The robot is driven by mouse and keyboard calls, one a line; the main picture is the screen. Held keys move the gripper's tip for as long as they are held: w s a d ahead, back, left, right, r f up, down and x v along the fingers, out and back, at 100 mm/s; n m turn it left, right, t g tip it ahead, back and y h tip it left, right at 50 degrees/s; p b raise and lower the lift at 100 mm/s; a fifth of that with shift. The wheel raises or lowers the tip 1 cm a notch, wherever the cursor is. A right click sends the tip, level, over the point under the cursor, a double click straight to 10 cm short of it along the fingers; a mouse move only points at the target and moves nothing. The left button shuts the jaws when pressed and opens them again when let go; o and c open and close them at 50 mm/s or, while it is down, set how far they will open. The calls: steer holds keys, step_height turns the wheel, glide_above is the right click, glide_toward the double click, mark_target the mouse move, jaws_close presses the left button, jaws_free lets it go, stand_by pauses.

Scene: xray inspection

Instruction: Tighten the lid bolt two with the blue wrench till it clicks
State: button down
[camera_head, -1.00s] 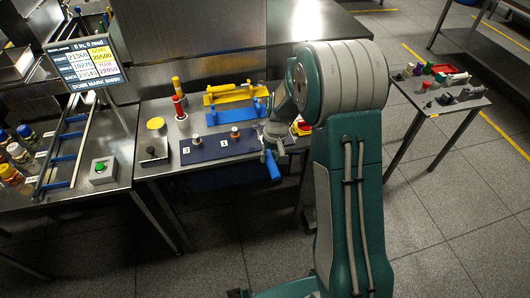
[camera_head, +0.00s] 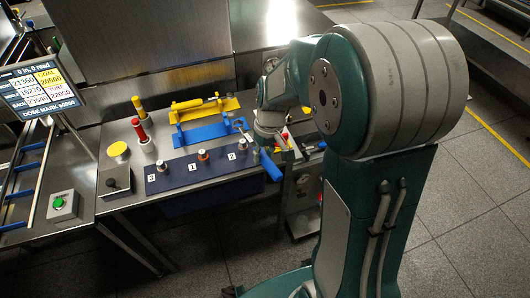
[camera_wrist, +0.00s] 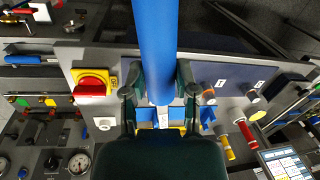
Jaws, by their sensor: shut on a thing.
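My gripper (camera_head: 272,143) is shut on the blue wrench, whose blue handle (camera_head: 270,166) points down toward the front of the table. In the wrist view the handle (camera_wrist: 156,40) runs between my fingers (camera_wrist: 158,82). The wrench's head cannot be made out clearly. The dark blue lid (camera_head: 222,169) lies on the table with three bolts, labelled 3, 1 and 2 from left to right. Bolt two (camera_head: 243,145) is nearest my gripper, just left of it, and the wrench handle appears apart from it. Two lid bolts show in the wrist view, right of my gripper.
Behind the lid stand a yellow bracket (camera_head: 205,108) and a blue bracket (camera_head: 200,133). Yellow and red-handled tools (camera_head: 139,130) stand at its left. A red and yellow switch (camera_wrist: 92,83) is left of my gripper in the wrist view. A screen (camera_head: 40,88) is far left.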

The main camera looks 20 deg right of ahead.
steer(key=shift+f, duration=0.1)
steer(key=f, duration=0.2)
steer(key=d+f, duration=0.1)
steer(key=shift+d+f, duration=0.15)
steer(key=shift+f, duration=0.25)
steer(key=shift+a+f, duration=0.25)
steer(key=shift+f, duration=0.2)
steer(key=shift+a+f, duration=0.2)
steer(key=shift+f, duration=0.25)
steer(key=shift+d, duration=0.3)
